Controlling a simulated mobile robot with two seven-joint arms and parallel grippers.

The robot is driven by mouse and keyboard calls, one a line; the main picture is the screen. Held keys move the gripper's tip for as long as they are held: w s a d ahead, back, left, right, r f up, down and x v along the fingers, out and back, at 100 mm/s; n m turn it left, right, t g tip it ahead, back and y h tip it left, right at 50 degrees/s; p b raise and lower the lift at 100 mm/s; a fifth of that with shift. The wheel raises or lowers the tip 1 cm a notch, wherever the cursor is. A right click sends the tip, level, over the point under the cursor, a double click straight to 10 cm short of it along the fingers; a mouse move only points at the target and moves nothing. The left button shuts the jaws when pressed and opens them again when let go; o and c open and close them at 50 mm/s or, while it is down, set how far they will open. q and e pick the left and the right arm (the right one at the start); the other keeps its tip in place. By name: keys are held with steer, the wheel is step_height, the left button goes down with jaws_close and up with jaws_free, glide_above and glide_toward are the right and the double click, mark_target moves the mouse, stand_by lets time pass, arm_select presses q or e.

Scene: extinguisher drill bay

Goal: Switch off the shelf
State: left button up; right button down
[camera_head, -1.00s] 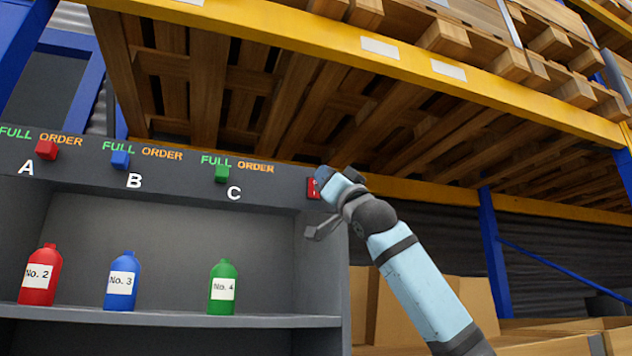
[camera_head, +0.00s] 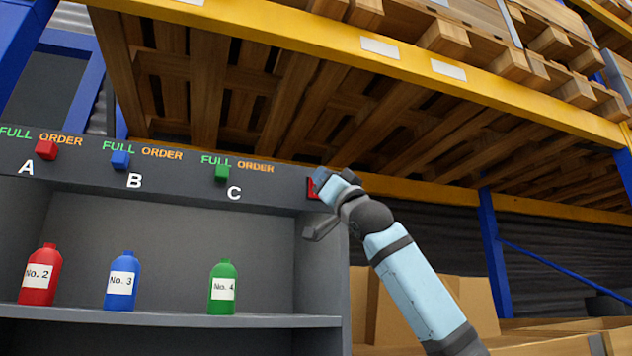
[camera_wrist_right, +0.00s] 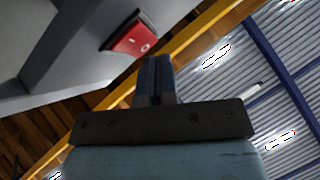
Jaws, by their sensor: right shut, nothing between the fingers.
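The grey shelf unit (camera_head: 329,238) has a dark panel along its top. A red switch (camera_head: 312,188) sits at the panel's right end, partly hidden behind my right gripper (camera_head: 320,178). In the right wrist view the red rocker switch (camera_wrist_right: 130,39) shows a small light mark and a dark frame. My right gripper's blue fingers (camera_wrist_right: 154,62) are shut and empty, just beside the switch. I cannot tell whether they touch it. My left gripper is not in view.
The panel also carries a red slider (camera_head: 46,150) at A, a blue slider (camera_head: 120,160) at B and a green slider (camera_head: 222,173) at C. Red (camera_head: 40,275), blue (camera_head: 122,281) and green (camera_head: 223,287) bottles stand below. A yellow rack beam (camera_head: 330,40) passes overhead.

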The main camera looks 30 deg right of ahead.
steer(key=shift+w, duration=0.15)
stand_by(0.4)
steer(key=shift+s+a+f+b, duration=0.15)
steer(key=shift+s+b, duration=0.15)
steer(key=shift+s, duration=0.45)
steer(key=shift+s+a+f+b, duration=0.15)
steer(key=shift+s+b, duration=0.25)
steer(key=shift+s, duration=0.4)
steer(key=shift+s+a+b, duration=0.2)
steer(key=shift+s+b, duration=0.15)
steer(key=shift+s, duration=0.5)
steer(key=shift+s+a+f+b, duration=0.15)
steer(key=shift+s+b, duration=0.25)
steer(key=shift+s, duration=0.4)
